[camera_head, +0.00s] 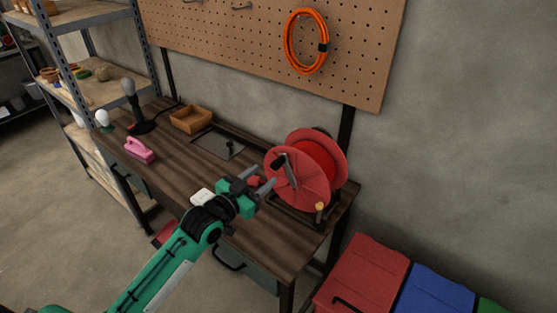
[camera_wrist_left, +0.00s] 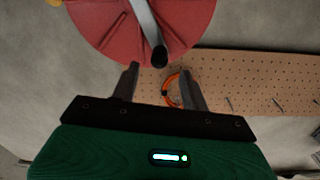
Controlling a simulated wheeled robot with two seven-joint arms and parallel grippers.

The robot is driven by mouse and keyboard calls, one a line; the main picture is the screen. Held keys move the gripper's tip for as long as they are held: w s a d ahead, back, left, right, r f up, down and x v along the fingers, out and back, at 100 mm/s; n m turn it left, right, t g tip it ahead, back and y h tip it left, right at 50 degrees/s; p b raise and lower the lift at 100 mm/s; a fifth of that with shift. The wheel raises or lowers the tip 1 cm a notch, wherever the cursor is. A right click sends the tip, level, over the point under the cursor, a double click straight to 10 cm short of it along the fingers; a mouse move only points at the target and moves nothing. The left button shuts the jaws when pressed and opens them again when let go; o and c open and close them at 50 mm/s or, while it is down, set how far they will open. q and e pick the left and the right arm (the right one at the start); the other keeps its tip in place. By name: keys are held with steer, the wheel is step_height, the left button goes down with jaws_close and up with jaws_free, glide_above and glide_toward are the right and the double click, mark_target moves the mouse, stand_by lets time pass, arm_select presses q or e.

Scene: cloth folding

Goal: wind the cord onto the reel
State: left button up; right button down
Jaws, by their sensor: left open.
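The red reel (camera_head: 312,189) stands on the right end of the dark wooden workbench. Bright red material, perhaps the cord, shows between its two discs (camera_head: 323,157); I cannot make out separate turns. A grey crank (camera_head: 288,172) with a black knob (camera_head: 279,160) sits on the near disc. My left gripper (camera_head: 262,179) is open and empty, just left of the reel, pointing at it. In the left wrist view the crank's black knob (camera_wrist_left: 159,56) appears between and just beyond the fingertips (camera_wrist_left: 159,69), apparently not gripped. The right gripper is not in view.
An orange coil (camera_head: 288,42) hangs on the pegboard (camera_head: 367,50). Red and blue bins (camera_head: 366,275) stand at lower right, shelves (camera_head: 110,15) at left.

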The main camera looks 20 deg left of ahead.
mark_target(278, 163)
arm_select(q)
steer(key=p+x, duration=0.1)
steer(key=x, duration=0.6)
steer(key=shift+w+d+p, duration=0.1)
steer(key=shift+w+p, duration=0.2)
steer(key=shift+p, duration=0.1)
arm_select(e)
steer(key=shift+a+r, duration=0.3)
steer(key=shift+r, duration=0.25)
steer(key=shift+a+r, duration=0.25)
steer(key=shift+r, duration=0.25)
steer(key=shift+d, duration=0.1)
arm_select(q)
jaws_close()
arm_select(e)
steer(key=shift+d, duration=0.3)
